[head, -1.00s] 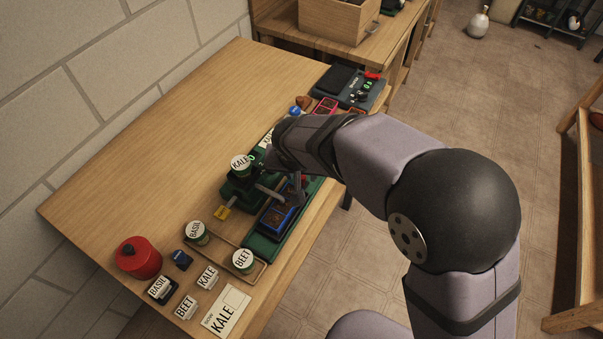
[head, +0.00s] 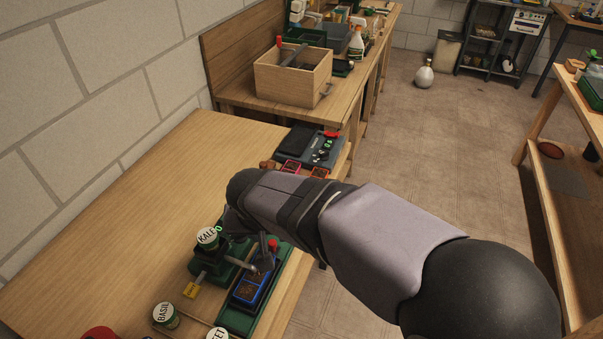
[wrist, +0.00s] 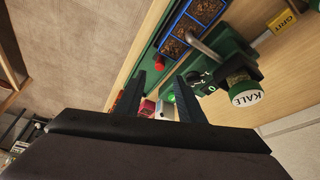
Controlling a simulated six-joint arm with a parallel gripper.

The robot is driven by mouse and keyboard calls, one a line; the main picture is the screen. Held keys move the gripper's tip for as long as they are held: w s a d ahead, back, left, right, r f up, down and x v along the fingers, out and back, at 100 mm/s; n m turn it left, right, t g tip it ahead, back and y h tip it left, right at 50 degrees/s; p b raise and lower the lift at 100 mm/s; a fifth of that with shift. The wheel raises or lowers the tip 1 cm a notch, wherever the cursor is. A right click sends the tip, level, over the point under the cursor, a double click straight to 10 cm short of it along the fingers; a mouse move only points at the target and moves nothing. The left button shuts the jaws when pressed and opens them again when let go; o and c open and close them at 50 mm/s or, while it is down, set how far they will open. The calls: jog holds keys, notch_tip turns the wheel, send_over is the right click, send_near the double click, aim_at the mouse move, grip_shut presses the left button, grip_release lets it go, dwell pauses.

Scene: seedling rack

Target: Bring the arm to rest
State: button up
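My gripper (wrist: 158,92) shows in the wrist view with its two dark fingers spread apart and nothing between them. In the head view my arm reaches in from the lower right to above the workbench (head: 130,220), and I cannot make out the fingertips clearly there. Near the wrist stands a green dispenser with a KALE tin (head: 208,238) on top; the tin also shows in the wrist view (wrist: 242,91). A blue tray (head: 250,288) with dark-filled cells lies beside the dispenser. It shows beyond the fingers in the wrist view (wrist: 184,40).
A BASIL tin (head: 166,315) stands at the bench's near end. A dark device (head: 312,146) and small red-edged boxes (head: 290,167) are at its far end. A wooden crate (head: 293,80) stands on the bench behind. The bench's left part is clear, with a block wall beside it.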

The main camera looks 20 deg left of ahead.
jog(key=w+d+f+m+g+h+p, duration=0.1)
jog(key=w+d, duration=0.1)
jog(key=d, duration=0.9)
jog(key=w+d+f+m+g+h, duration=0.1)
jog(key=w+d, duration=0.1)
jog(key=d, duration=1)
jog(key=s+d+f+m+g, duration=0.1)
jog(key=s+d, duration=0.4)
jog(key=d, duration=0.2)
jog(key=s+d+f+m+g, duration=0.1)
jog(key=s+d+f, duration=0.1)
jog(key=s+d, duration=0.3)
jog(key=d, duration=0.3)
jog(key=shift+s+d+f+m+p, duration=0.15)
jog(key=shift+s+f+m+p, duration=0.15)
jog(key=shift+s+p, duration=0.1)
jog(key=shift+w, duration=0.1)
